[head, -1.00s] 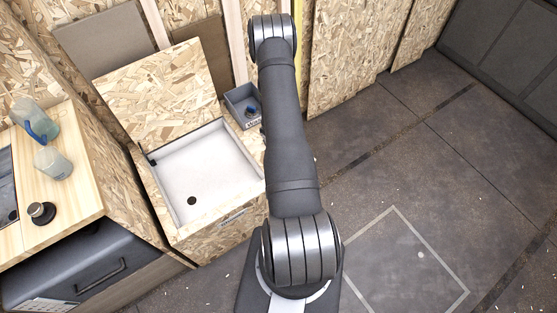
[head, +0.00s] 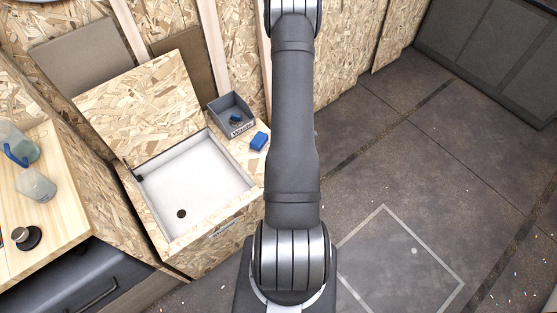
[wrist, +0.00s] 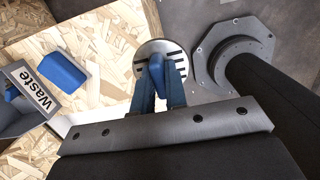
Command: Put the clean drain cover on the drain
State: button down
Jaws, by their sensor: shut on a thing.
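In the wrist view my gripper (wrist: 158,78) is shut on the blue grip of a round metal drain cover (wrist: 160,46). The cover's face is pale metal with dark slots, and the blue fingers hide part of it. The gripper and cover are out of sight in the head view. The drain (head: 181,213) is a dark round hole in the floor of a white basin (head: 205,180), with nothing over it. The drain hole does not show in the wrist view.
A grey bin (head: 232,128) labelled Waste, with a small blue and dark thing inside, stands behind the basin. A blue block (head: 259,141) lies beside it on the wood. A raised wooden panel (head: 140,100) stands at the basin's left. Bottles (head: 36,186) stand on the left counter.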

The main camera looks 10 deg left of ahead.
jog(key=shift+s+d+r, duration=0.15)
jog(key=shift+d+r, duration=0.2)
jog(key=shift+d, duration=0.25)
jog(key=a+f+n, duration=0.3)
jog(key=a+n, duration=0.1)
jog(key=a, duration=0.8)
jog(key=n+y, duration=0.2)
jog(key=n, duration=0.8)
send_over(181, 213)
jog(key=d, duration=0.1)
notch_tip(181, 213, down, 12)
jog(key=shift+f, duration=0.15)
jog(key=shift+s+a+f+m, duration=0.25)
jog(key=shift+a+f+m, duration=0.05)
jog(key=shift+a, duration=0.05)
jog(key=shift+f, duration=1.9)
